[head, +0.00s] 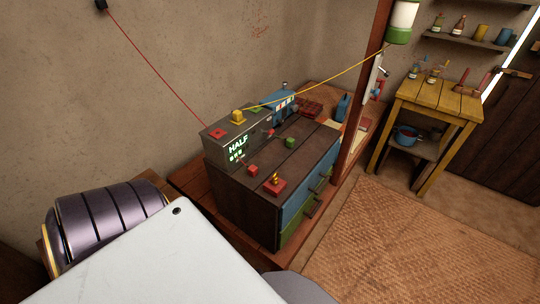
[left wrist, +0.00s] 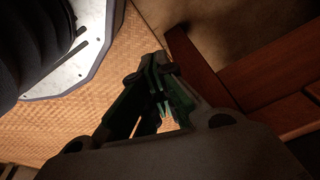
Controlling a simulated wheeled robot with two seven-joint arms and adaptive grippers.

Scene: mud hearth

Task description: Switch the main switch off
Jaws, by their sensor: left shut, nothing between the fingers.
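A grey control box (head: 240,140) with a lit green "HALF" display stands on a dark wooden cabinet (head: 238,202). Small levers with red ends stick out of its front, one of them a red knob (head: 253,170). A pale panel (head: 373,78) with a dark handle and red parts is fixed on the wooden post. I cannot tell for certain which is the main switch, or its position. My left gripper (left wrist: 162,85) shows only in the left wrist view, shut and empty over the floor mat, apart from these things. My right gripper is not in view.
A red block with a yellow top (head: 275,185) and a blue box (head: 283,103) are on the cabinet. A red wire and a yellow wire run to the control box area. The post (head: 351,150) stands beside the cabinet. A woven mat (head: 370,245) leaves free floor at right, before a yellow table (head: 440,97).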

